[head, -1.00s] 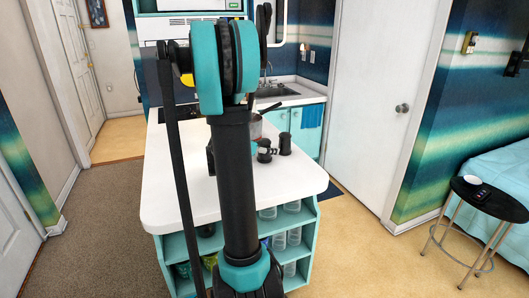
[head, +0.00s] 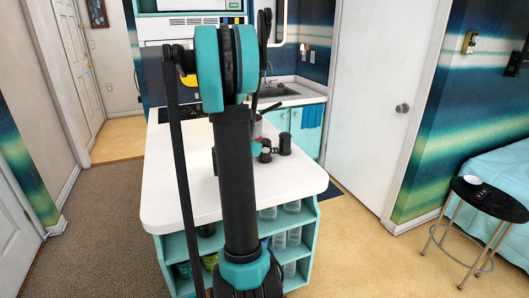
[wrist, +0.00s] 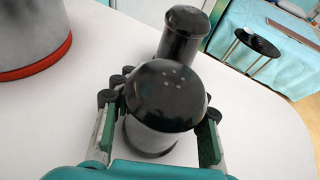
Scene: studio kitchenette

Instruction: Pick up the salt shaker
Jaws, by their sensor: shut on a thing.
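The salt shaker (wrist: 160,100), with a domed black top pierced by several small holes and a greyish body, is in the middle of the wrist view. My gripper (wrist: 158,118) has one finger on each side of its body and is shut on it. The shaker looks upright, and its base appears at or very near the white counter; I cannot tell if there is a gap. In the head view the shaker (head: 265,156) shows small, just right of my arm, which hides most of my gripper.
A second dark shaker (wrist: 183,34) stands close behind the held one. A grey pot with a red base rim (wrist: 38,35) stands at the left. The white counter (wrist: 265,135) is clear on the right. A black round side table (head: 488,196) is far right.

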